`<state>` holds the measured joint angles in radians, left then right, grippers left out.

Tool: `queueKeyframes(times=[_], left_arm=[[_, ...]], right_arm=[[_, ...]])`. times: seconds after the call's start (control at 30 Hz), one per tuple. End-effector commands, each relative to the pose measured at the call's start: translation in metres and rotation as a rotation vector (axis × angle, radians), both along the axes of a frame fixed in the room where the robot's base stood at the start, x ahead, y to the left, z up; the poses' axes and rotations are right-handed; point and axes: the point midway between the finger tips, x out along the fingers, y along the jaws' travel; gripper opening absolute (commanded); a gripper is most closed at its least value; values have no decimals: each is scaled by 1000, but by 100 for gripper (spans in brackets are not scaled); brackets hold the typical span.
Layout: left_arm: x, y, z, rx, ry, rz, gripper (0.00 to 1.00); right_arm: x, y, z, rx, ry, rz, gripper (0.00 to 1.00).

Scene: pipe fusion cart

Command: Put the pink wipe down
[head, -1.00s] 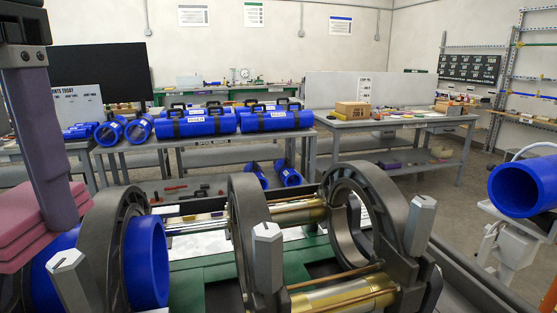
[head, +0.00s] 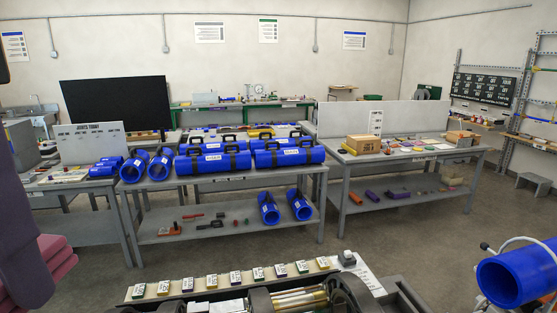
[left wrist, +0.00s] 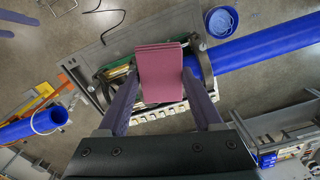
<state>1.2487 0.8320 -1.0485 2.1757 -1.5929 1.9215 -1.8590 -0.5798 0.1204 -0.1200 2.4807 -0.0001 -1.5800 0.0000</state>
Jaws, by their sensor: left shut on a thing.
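The pink wipe (left wrist: 161,72), a folded stack of layers, is held between the two purple fingers of my left gripper (left wrist: 161,80) in the left wrist view. In the head view the wipe (head: 52,268) shows at the lower left edge beside a purple finger of my left gripper (head: 22,235). It is in the air, with the floor and a table behind it. In the left wrist view it covers part of the fusion cart (left wrist: 122,58) below. My right gripper is not in view.
The grey bench (head: 225,180) with blue pipes stands ahead; another table (head: 400,158) holds cardboard boxes. The fusion cart (head: 405,298) sits at the bottom, with a row of labelled blocks (head: 235,279). A blue pipe (head: 512,280) is at lower right. Open floor lies between cart and benches.

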Motion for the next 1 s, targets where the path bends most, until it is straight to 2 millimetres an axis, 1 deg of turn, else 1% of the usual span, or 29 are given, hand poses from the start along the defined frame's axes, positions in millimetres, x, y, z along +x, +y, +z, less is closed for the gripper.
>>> queueKeyframes(times=[0.03,0.13,0.37,0.47,0.57,0.67,0.7,0.77,0.8,0.87,1.0], left_arm=[[-1,0,15,0,1,0,15],[-3,0,21,0,0,0,15],[-4,0,20,0,-1,1,15],[-3,-1,10,0,-1,4,15],[-1,-3,-13,-1,0,12,15],[2,-7,-48,-2,0,25,15],[3,-9,-63,-3,-1,33,15],[6,-13,-86,-4,-1,44,15],[7,-15,-101,-4,0,51,15],[9,-18,-123,-5,-2,63,15],[14,-26,-174,-6,-3,89,15]], right_arm=[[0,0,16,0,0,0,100],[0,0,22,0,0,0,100],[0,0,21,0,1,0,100],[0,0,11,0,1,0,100],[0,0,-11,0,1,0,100],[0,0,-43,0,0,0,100],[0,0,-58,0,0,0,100],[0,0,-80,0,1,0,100],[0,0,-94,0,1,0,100],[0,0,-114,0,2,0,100],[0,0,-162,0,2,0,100]])
